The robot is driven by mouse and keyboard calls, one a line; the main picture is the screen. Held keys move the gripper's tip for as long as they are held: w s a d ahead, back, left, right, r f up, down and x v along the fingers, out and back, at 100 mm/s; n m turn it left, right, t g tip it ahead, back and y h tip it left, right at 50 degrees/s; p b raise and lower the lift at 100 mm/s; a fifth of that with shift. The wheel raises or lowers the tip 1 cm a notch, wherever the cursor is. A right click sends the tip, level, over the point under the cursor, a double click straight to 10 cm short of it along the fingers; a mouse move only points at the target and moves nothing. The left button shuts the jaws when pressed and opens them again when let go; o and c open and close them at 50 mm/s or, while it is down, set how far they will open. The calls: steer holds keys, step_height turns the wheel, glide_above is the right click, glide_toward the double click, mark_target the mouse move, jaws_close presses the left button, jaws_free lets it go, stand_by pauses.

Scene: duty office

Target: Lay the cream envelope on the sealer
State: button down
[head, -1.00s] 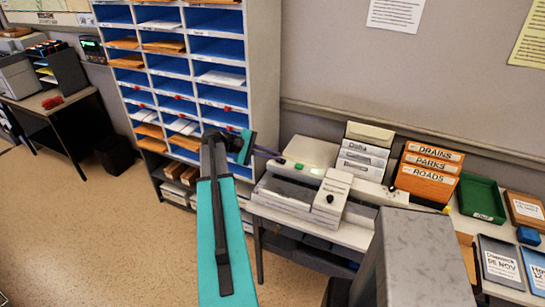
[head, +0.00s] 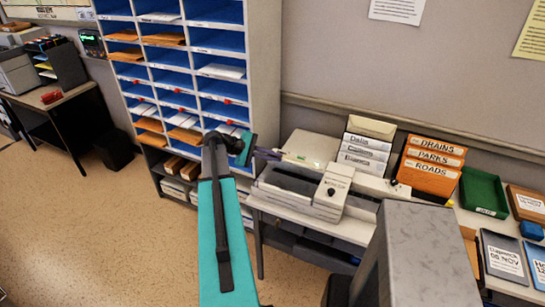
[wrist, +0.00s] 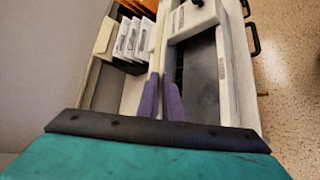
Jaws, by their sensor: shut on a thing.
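The sealer (head: 318,196) is a pale grey machine on the side table, with a dark bed and a raised block at its right. It also shows in the wrist view (wrist: 238,75), with its dark bed (wrist: 200,75) right of my fingers. My gripper (head: 278,155) has purple fingers and is over the back left of the sealer. In the wrist view my gripper (wrist: 160,85) is shut on a thin pale thing, seen edge-on, which looks like the cream envelope (wrist: 157,50). Its face is hidden, and I cannot tell its clearance above the sealer.
Labelled white boxes (head: 365,155) and an orange file box (head: 431,168) stand behind and right of the sealer. A green tray (head: 484,193) is farther right. A pigeonhole rack (head: 264,70) stands close on the left. Open floor (head: 110,230) lies at the left.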

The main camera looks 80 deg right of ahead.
steer(key=shift+f+b, duration=1.5)
steer(key=shift+f, duration=1.45)
steer(key=c, duration=1.8)
jaws_free()
steer(key=shift+c, duration=0.2)
steer(key=shift+w, duration=0.1)
steer(key=b+v, duration=0.4)
steer(key=v, duration=0.9)
steer(key=shift+w+r, duration=0.2)
steer(key=shift+r, duration=0.05)
steer(key=shift+a, duration=0.15)
